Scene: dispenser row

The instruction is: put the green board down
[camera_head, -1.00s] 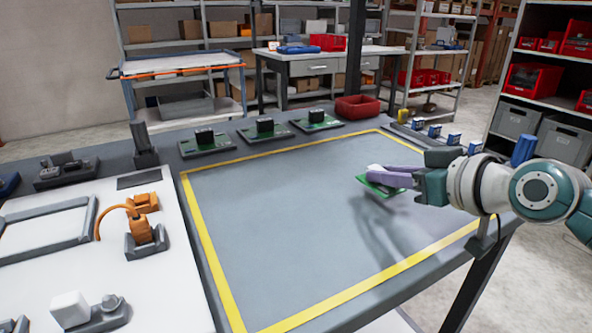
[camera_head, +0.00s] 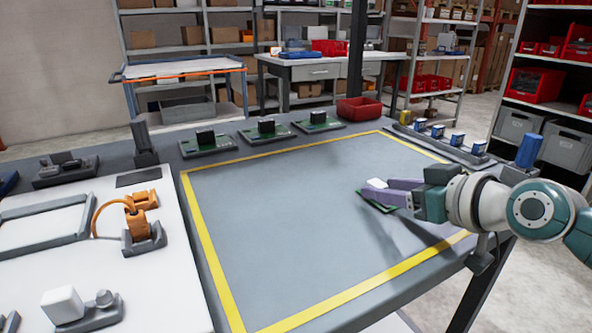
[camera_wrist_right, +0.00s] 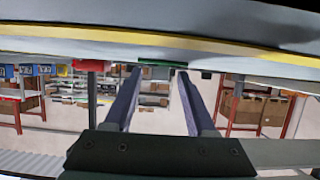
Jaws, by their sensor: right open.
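The green board (camera_head: 379,205) is low over the grey work surface inside the yellow outline, at its right side, and looks flat on it. A white block-like part shows on top of the board. My right gripper (camera_head: 378,190) is at the board with its purple fingers open, and they partly cover it. In the right wrist view the board (camera_wrist_right: 160,63) is a thin green strip beyond the spread fingertips, against the surface. My left gripper is not in view.
Several green boards with black parts stand in dark holders (camera_head: 266,131) along the back edge. A red bin (camera_head: 358,108) is at the back right, and a rail of blue parts (camera_head: 437,132) lies along the right edge. The outlined middle (camera_head: 280,220) is clear.

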